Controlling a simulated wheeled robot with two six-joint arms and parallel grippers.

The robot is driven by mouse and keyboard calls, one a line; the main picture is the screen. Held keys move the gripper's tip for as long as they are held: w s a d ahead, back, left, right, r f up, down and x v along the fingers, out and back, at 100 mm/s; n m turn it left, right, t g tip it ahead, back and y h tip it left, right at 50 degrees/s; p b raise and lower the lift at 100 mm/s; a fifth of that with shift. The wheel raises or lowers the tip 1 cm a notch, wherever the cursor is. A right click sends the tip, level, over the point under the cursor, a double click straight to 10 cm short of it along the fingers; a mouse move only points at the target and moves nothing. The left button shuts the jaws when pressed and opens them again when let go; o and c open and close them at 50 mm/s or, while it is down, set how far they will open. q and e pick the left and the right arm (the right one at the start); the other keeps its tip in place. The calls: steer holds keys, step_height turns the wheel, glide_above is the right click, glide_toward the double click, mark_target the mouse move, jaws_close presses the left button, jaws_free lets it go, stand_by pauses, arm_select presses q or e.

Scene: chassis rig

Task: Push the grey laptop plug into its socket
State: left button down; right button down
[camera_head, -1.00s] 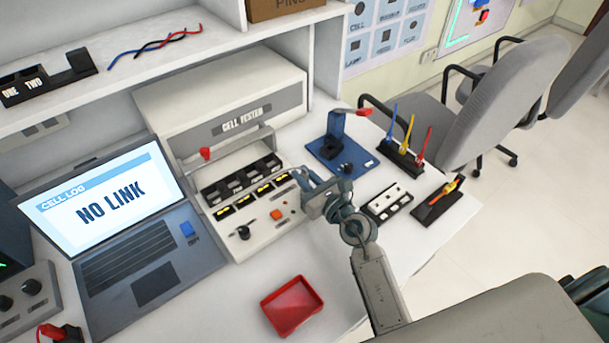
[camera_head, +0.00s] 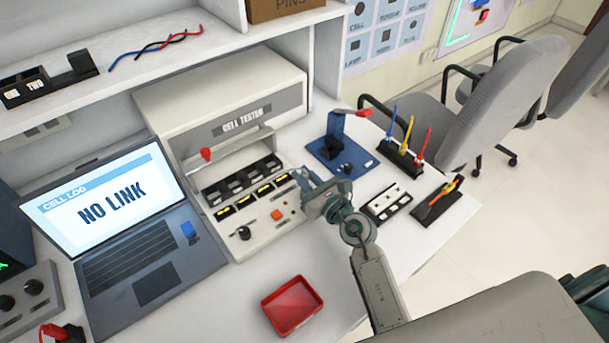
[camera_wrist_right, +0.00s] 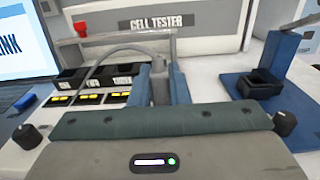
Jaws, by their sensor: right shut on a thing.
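My right gripper (camera_head: 302,180) is over the right end of the cell tester's front panel. In the right wrist view, its two blue fingers (camera_wrist_right: 161,88) are shut on the grey plug (camera_wrist_right: 159,82), which stands upright between them. A grey cable (camera_wrist_right: 108,54) arches from the plug towards the left. The plug's lower end is hidden behind the gripper body. The laptop (camera_head: 150,250) stands open at the left and its screen reads "NO LINK". A small blue piece (camera_head: 188,230) sits at the right of its keyboard. I cannot make out the socket. My left gripper is not in view.
The cell tester (camera_head: 222,105) has a raised bar with a red knob (camera_head: 206,154). A red tray (camera_head: 291,305) lies near the front edge. Bare table surrounds the tray.

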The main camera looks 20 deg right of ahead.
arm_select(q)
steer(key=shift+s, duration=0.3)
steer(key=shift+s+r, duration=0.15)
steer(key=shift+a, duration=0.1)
